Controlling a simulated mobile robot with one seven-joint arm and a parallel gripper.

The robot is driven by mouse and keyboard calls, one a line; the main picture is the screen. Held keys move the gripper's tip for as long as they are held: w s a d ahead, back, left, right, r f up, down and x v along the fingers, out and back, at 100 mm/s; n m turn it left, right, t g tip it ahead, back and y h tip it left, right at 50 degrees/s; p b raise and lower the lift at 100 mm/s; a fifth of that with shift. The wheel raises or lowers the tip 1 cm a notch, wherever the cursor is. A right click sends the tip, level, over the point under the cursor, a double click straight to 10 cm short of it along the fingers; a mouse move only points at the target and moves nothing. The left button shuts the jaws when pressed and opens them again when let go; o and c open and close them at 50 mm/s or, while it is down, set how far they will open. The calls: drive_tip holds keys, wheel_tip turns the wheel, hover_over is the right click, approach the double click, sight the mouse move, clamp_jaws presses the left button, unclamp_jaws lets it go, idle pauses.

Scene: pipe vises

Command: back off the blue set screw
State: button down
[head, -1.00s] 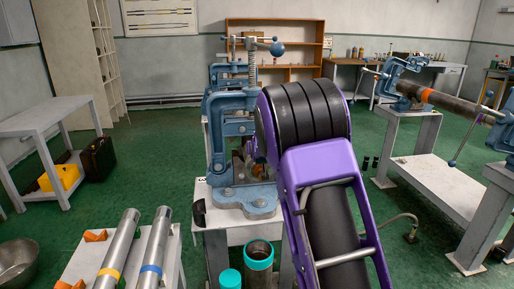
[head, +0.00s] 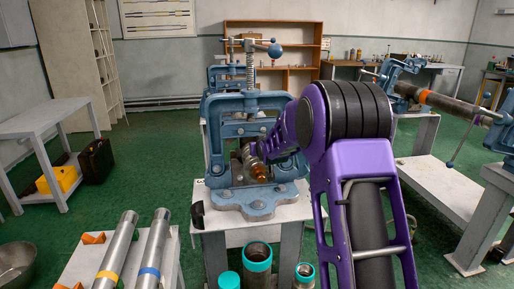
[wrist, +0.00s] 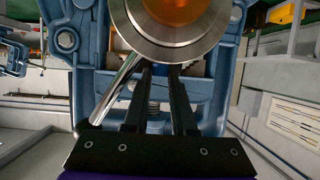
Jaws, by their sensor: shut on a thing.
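The blue vise (head: 218,130) stands on a light bench in the middle of the head view. A steel piece with an orange centre (head: 259,171) sits in its opening; it fills the top of the wrist view (wrist: 175,28). My gripper (wrist: 162,72) reaches into the vise, its fingers close together just under the steel rim. A small blue part, likely the blue set screw (wrist: 173,69), shows between the fingertips, and the gripper is shut on it. Most of the screw is hidden by the fingers and the rim.
A steel bar with a dark end (wrist: 112,90) slants close left of the fingers. A vise handle with a blue ball (head: 276,49) is above. Steel pipes (head: 155,250) lie front left; teal-rimmed cups (head: 257,266) stand in front.

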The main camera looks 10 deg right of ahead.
drive_tip(key=c, duration=0.7)
unclamp_jaws()
drive_tip(key=shift+f, duration=0.15)
drive_tip(key=shift+c, duration=0.2)
drive_tip(key=shift+a+m+g+h+p, duration=0.15)
drive_tip(key=shift+a+m+h+p, duration=0.05)
drive_tip(key=shift+m+h, duration=0.6)
drive_tip(key=shift+a+m+g+h+p, duration=0.15)
drive_tip(key=shift+a+m+h, duration=0.05)
drive_tip(key=shift+m+h, duration=0.6)
drive_tip(key=shift+w+a+m+g+h+p, duration=0.2)
drive_tip(key=shift+m+g+h+p, duration=0.35)
drive_tip(key=shift+m+h+p, duration=0.7)
drive_tip(key=shift+w+a+m+g+h+p, duration=0.15)
drive_tip(key=shift+m+g+h+p, duration=0.4)
drive_tip(key=shift+m+h+p, duration=0.75)
